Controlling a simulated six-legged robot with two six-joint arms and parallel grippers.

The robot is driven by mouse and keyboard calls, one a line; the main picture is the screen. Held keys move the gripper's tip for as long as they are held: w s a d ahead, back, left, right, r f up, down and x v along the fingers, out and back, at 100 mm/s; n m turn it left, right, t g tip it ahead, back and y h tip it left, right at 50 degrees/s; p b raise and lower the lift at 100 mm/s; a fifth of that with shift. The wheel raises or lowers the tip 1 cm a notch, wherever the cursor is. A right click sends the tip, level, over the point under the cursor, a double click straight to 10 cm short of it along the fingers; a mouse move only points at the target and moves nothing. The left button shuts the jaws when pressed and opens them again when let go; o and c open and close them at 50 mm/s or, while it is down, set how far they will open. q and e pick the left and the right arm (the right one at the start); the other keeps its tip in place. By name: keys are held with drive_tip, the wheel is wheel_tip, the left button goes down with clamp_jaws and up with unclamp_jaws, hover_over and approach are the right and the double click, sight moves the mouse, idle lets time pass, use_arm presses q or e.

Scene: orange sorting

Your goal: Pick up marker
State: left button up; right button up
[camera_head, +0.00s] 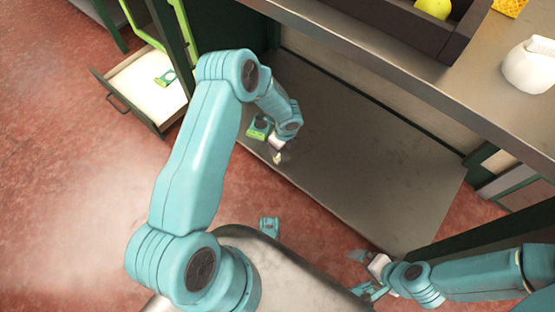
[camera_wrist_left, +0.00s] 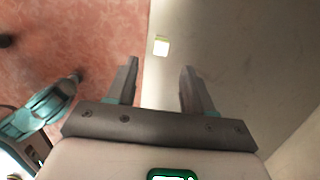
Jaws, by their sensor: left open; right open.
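A small pale yellow-white piece (camera_wrist_left: 161,46) lies on the edge of the grey shelf, ahead of and between my left fingertips in the left wrist view. It also shows in the head view (camera_head: 279,158). It may be the marker, but its shape is too small to tell. My left gripper (camera_wrist_left: 158,75) is open and empty, pointing at the shelf edge; in the head view it (camera_head: 276,152) is small and partly hidden by its wrist. My right gripper (camera_head: 360,259) is open and empty near the shelf's front right edge, apart from the pale piece.
The lower grey shelf (camera_head: 350,150) is mostly bare. Above it a counter (camera_head: 400,75) holds a dark crate (camera_head: 375,35) with a yellow-green fruit and a white pot (camera_head: 530,65). An open drawer (camera_head: 145,90) at the left holds a small green item. Red floor lies in front.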

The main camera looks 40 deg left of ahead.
use_arm(q)
drive_tip(key=f, duration=0.1)
drive_tip(key=f+b, duration=0.1)
drive_tip(key=f, duration=0.3)
drive_tip(key=shift+w+a, duration=0.1)
drive_tip(key=shift+a, duration=0.3)
drive_tip(key=f+b, duration=0.2)
drive_tip(key=f, duration=0.1)
drive_tip(key=a+f+b, duration=0.1)
drive_tip(key=f, duration=0.1)
drive_tip(key=shift+f, duration=0.1)
clamp_jaws()
